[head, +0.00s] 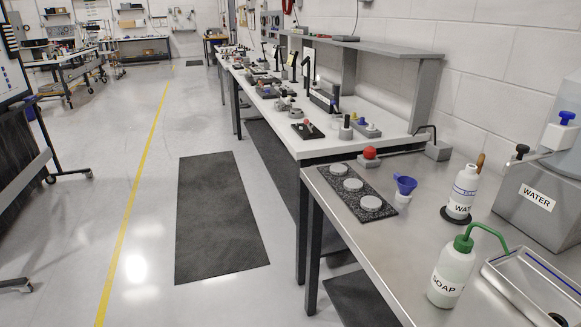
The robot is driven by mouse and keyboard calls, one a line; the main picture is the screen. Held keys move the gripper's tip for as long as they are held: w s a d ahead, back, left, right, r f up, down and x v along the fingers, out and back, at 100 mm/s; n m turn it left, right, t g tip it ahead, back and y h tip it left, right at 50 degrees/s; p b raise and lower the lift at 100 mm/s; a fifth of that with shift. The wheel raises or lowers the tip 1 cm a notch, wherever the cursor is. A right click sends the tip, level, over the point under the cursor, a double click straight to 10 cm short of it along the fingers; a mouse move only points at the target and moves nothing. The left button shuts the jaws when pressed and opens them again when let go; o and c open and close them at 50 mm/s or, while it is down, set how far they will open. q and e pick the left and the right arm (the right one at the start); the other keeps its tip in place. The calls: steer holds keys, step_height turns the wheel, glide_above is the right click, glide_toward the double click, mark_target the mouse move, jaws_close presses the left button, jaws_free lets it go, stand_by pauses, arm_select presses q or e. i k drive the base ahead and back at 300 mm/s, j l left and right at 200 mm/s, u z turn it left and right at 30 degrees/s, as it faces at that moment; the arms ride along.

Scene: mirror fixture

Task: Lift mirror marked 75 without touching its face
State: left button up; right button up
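I cannot make out a mirror marked 75; no such number is readable in the head view. Three pale round discs lie in a row on a dark speckled board (361,191) on the near metal bench. They are the far disc (338,169), the middle disc (352,184) and the near disc (371,203). I cannot tell whether any is a mirror. Several small fixtures stand along the white bench (310,148) beyond, too small to read. Neither of my grippers is in view.
A dark floor mat (217,215) lies left of the benches. The aisle floor is clear.

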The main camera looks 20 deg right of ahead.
mark_target(336, 169)
steer(key=i+u, duration=0.3)
steer(key=i, duration=3.15)
steer(key=i+j+z, duration=0.1)
steer(key=i+z, duration=0.25)
steer(key=i+j+z, duration=0.5)
steer(key=i+z, duration=0.15)
steer(key=i, duration=0.1)
